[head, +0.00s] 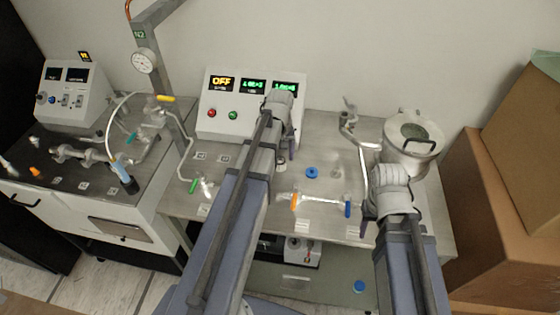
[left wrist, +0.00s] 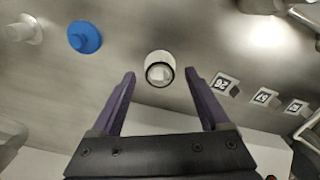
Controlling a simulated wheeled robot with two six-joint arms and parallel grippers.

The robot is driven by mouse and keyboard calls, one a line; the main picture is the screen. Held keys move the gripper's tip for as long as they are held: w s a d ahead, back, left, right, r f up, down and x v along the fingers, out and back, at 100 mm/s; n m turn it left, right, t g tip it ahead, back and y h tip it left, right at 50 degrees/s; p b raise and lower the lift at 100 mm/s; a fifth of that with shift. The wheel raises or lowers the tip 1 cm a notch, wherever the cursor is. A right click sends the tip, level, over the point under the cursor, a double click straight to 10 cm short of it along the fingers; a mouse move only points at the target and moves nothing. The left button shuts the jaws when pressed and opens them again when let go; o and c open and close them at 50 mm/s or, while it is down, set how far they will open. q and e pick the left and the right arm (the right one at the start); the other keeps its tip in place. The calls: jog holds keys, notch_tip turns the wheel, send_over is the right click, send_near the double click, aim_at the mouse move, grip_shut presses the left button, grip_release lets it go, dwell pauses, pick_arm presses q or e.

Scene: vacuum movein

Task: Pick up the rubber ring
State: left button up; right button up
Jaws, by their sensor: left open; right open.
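A dark ring, which looks like the rubber ring (left wrist: 160,84), circles the end of a short white cylinder (left wrist: 158,58) in the left wrist view. My left gripper (left wrist: 158,76) is open, with a purple finger on either side of the ring and apart from it. Nothing is held. In the head view my left gripper (head: 286,150) is over the middle table, and its arm hides the ring. My right gripper (head: 369,208) is open over the right part of the table, largely hidden by its own wrist.
A blue round part (head: 312,172) lies on the metal table (head: 330,155); it also shows in the left wrist view (left wrist: 84,37). Glass tubing (head: 322,199) is in front of it. A control box (head: 226,112) and a metal vessel (head: 412,140) stand behind. Cardboard boxes (head: 500,220) are at right.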

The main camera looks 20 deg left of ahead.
pick_arm(q)
jog(key=c, duration=1.2)
jog(key=shift+r, duration=0.1)
